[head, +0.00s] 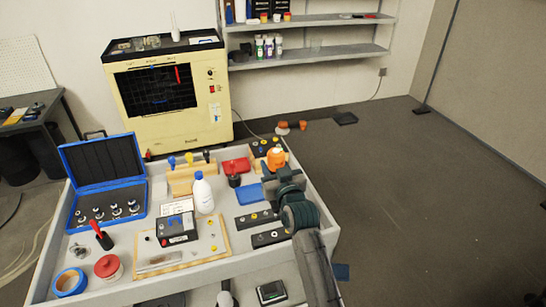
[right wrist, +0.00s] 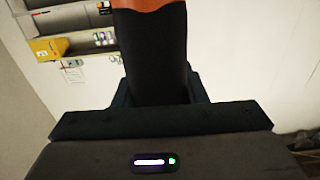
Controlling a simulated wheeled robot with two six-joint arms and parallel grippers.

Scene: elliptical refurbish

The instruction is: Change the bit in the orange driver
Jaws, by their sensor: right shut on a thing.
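The orange driver shows its orange end (head: 276,158) above my right gripper (head: 288,182) in the head view, over the right side of the workbench tray. In the right wrist view, its dark shaft-like body (right wrist: 150,55) stands between the jaws with orange at the top edge. My right gripper is shut on it. Whether a bit is in the driver is hidden. Two dark strips with small round pieces, a far one (head: 257,220) and a near one (head: 270,238), lie left of my right arm. My left gripper is out of view.
An open blue case (head: 103,212) with several metal pieces stands at the left. A white bottle (head: 203,195), a dark box (head: 177,228), a wooden rack (head: 190,178) and a red tray (head: 235,166) crowd the middle. A cream machine (head: 165,100) stands behind.

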